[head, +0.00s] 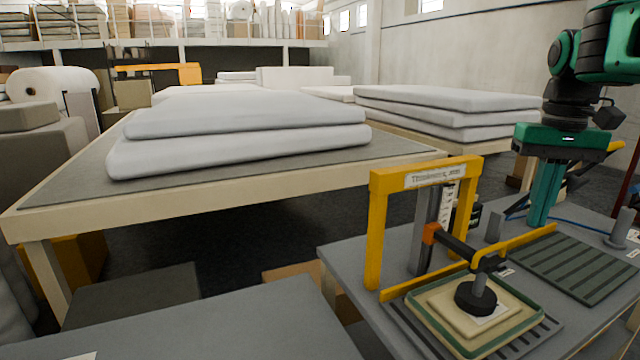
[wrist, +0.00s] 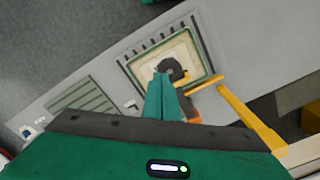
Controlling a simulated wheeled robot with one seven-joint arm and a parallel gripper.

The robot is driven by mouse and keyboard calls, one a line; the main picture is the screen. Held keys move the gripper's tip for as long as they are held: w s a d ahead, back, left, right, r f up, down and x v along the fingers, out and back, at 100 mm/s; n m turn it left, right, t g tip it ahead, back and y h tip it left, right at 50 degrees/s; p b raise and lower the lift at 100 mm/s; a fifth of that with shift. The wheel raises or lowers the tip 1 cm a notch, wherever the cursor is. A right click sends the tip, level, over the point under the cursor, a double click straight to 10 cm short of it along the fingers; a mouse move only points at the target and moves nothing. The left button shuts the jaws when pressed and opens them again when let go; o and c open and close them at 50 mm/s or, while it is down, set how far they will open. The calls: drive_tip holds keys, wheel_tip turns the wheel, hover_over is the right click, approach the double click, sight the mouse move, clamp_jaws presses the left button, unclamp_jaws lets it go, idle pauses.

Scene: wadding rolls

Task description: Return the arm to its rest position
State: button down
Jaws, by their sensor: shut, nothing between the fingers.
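My gripper (head: 541,218) is at the right in the head view, its teal fingers pointing down over the grey bench, behind the ribbed dark plate. The fingers are together with nothing between them. In the wrist view the shut fingers (wrist: 162,112) point toward the green-rimmed tray with the black round weight. My arm rises from the gripper to the top right corner of the head view, where it is cut off by the picture edge.
A yellow-framed press (head: 376,232) stands on the grey bench (head: 350,262), left of my gripper. A green-rimmed tray (head: 446,337) with a pale pad lies under its black foot (head: 476,297). A ribbed plate (head: 585,265) lies at right. White wadding (head: 240,147) lies on a large table.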

drive_tip(key=s+d+f+m, duration=0.1)
drive_tip(key=s+f+m, duration=0.2)
drive_tip(key=s+f, duration=1.6)
drive_tip(key=shift+s+f, duration=0.4)
drive_tip(key=shift+s, duration=0.4)
